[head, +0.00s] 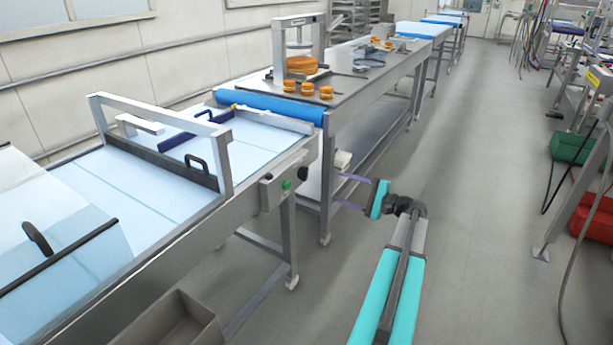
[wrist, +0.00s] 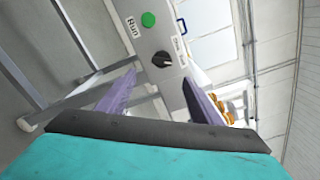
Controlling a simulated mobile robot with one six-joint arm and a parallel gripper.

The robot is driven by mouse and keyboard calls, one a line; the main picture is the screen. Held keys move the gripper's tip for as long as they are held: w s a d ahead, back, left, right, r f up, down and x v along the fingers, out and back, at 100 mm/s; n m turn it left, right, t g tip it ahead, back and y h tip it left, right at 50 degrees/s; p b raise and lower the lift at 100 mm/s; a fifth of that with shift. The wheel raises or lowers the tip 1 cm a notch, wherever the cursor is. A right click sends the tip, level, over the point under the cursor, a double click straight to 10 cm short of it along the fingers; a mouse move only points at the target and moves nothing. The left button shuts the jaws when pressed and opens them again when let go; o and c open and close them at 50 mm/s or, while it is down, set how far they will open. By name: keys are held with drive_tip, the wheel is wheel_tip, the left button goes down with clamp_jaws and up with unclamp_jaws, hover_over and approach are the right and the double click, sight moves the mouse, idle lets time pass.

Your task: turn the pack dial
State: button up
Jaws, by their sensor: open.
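The dial is a round black knob (wrist: 162,59) on a grey control box (wrist: 165,35), with a small label beside it that I cannot read clearly. In the head view the black dial (head: 303,174) sits on the right side of the conveyor's end. My gripper (head: 338,190) is open, with its two purple fingers pointing left at the box from a short way to the right. In the wrist view the dial shows between and just beyond the fingertips of my gripper (wrist: 159,77). The fingers look empty and apart from the dial.
A green button (wrist: 148,19) labelled "Run" is beside the dial; it also shows in the head view (head: 287,185). A steel table (head: 345,85) holding orange rounds and a press stands behind. A grey bin (head: 165,318) is at the front. The floor (head: 470,200) to the right is clear.

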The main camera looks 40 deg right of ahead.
sight(307, 175)
drive_tip(key=shift+s+d+r, duration=0.15)
drive_tip(key=shift+d+r, duration=0.05)
drive_tip(key=shift+w, duration=0.2)
drive_tip(key=shift+p+x, duration=0.75)
drive_tip(key=shift+x, duration=6.05)
drive_tip(key=c, duration=1.1)
drive_tip(key=shift+o, duration=0.2)
